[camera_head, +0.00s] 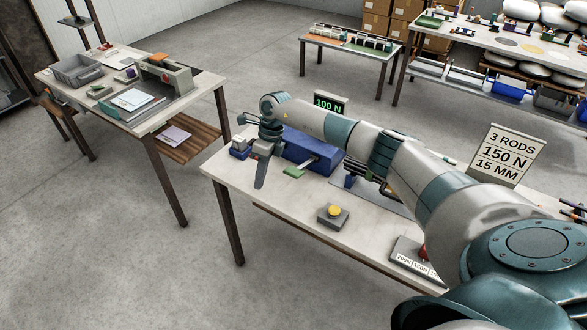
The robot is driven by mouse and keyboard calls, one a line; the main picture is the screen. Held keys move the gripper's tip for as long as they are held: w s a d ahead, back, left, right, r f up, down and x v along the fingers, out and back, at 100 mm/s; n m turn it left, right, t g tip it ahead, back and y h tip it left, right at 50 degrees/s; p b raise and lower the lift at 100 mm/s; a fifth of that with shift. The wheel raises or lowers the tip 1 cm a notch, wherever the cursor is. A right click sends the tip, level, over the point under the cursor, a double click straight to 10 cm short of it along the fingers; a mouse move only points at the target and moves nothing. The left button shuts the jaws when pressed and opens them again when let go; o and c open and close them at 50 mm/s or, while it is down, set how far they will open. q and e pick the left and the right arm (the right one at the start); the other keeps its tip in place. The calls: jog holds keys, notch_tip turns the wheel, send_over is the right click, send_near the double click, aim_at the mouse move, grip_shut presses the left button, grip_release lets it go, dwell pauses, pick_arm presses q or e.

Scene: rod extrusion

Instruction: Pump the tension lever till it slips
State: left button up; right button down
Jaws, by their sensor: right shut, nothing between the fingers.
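My right arm reaches from the lower right across the worktable to its far left end. My right gripper (260,184) points down there, shut and empty, in front of the left end of a blue machine (312,152). The arm covers much of the machine, and I cannot pick out the tension lever for certain. A small display (329,103) behind the arm reads 100 N in green. A sign (497,154) reads 3 RODS, 150 N, 15 MM. A panel (414,262) marked 200N and 150N, with a red knob, is partly hidden by my arm. My left gripper is out of view.
A grey box with a yellow button (333,215) stands near the front edge of the worktable (290,215). A green piece (293,172) lies beside the machine. Another table (150,128) with trays stands at the left, with open floor between them. More tables and shelves stand behind.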

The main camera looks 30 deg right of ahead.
aim_at(291, 170)
jog(key=d+r+h, duration=0.4)
jog(key=d+r, duration=0.4)
jog(key=d, duration=0.3)
jog(key=shift+w+r+n+h+p, duration=0.15)
jog(key=shift+r+n+h+p, duration=0.15)
jog(key=shift+n+p, duration=0.1)
jog(key=shift+a+f, duration=0.1)
jog(key=shift+f, duration=0.05)
jog(key=shift+s+d+f+b, duration=0.15)
jog(key=shift+f+b, duration=0.6)
jog(key=shift+f, duration=0.95)
jog(key=shift+s+d+f+b, duration=0.1)
jog(key=shift+f+b, duration=0.65)
jog(key=shift+f, duration=0.95)
jog(key=shift+f, duration=0.1)
notch_tip(291, 170, down, 4)
jog(key=b, duration=0.3)
jog(key=shift+f+b, duration=0.15)
jog(key=shift+b, duration=0.2)
